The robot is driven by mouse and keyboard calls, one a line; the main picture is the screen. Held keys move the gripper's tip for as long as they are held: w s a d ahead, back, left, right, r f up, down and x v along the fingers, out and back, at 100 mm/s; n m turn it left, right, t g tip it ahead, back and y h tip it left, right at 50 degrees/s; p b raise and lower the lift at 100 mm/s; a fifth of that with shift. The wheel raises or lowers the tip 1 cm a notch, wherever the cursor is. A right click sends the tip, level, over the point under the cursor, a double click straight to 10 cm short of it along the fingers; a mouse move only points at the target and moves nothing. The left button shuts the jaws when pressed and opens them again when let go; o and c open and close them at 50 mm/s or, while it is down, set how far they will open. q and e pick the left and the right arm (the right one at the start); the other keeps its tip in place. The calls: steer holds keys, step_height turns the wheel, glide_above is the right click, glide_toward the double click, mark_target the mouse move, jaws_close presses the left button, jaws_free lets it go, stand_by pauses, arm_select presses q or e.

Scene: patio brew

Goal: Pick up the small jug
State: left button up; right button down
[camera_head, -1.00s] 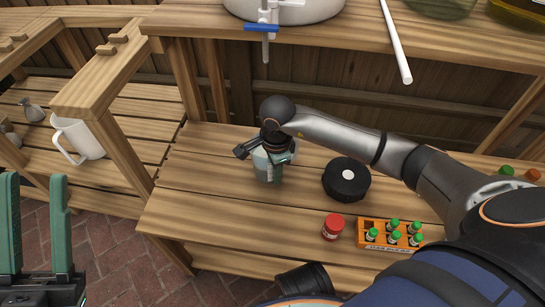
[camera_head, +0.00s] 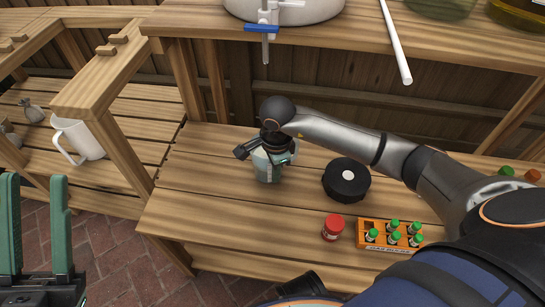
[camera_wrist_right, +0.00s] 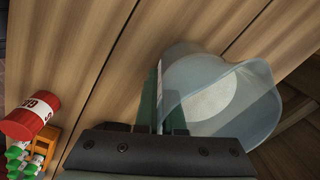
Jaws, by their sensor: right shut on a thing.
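The small jug (camera_head: 268,172) is a pale, see-through bluish vessel on the wooden table below my right arm. In the right wrist view the jug (camera_wrist_right: 225,95) shows its round pale bottom and its lip at the right. My right gripper (camera_head: 267,158) is shut on the jug at its side; the green fingers (camera_wrist_right: 160,108) come together at its wall. The exact finger contact is partly hidden. I cannot tell any gap between jug and table. My left gripper (camera_head: 36,228) is open and empty at the lower left, away from the table.
A black round object (camera_head: 346,180) sits right of the jug. A red-lidded jar (camera_head: 332,228) and an orange rack (camera_head: 375,242) with green-capped bottles stand nearer. A white pitcher (camera_head: 78,140) is at the left. A shelf (camera_head: 350,37) overhangs the table; a white tube (camera_head: 396,42) reaches its edge.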

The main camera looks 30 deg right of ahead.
arm_select(q)
steer(key=shift+r, duration=0.1)
arm_select(e)
steer(key=shift+r, duration=0.15)
stand_by(0.6)
steer(key=shift+r+p, duration=0.7)
steer(key=shift+r, duration=0.4)
arm_select(q)
step_height(320, 180, up, 7)
steer(key=p, duration=0.5)
steer(key=shift+a+r+m+p, duration=0.15)
steer(key=shift+a+m+p, duration=0.15)
steer(key=shift+a, duration=0.1)
arm_select(e)
steer(key=s+a+r, duration=0.4)
steer(key=s+r, duration=0.6)
steer(key=s, duration=0.3)
steer(key=shift+a+r, duration=0.3)
steer(key=shift+a, duration=0.1)
arm_select(q)
steer(key=shift+s, duration=0.1)
stand_by(0.9)
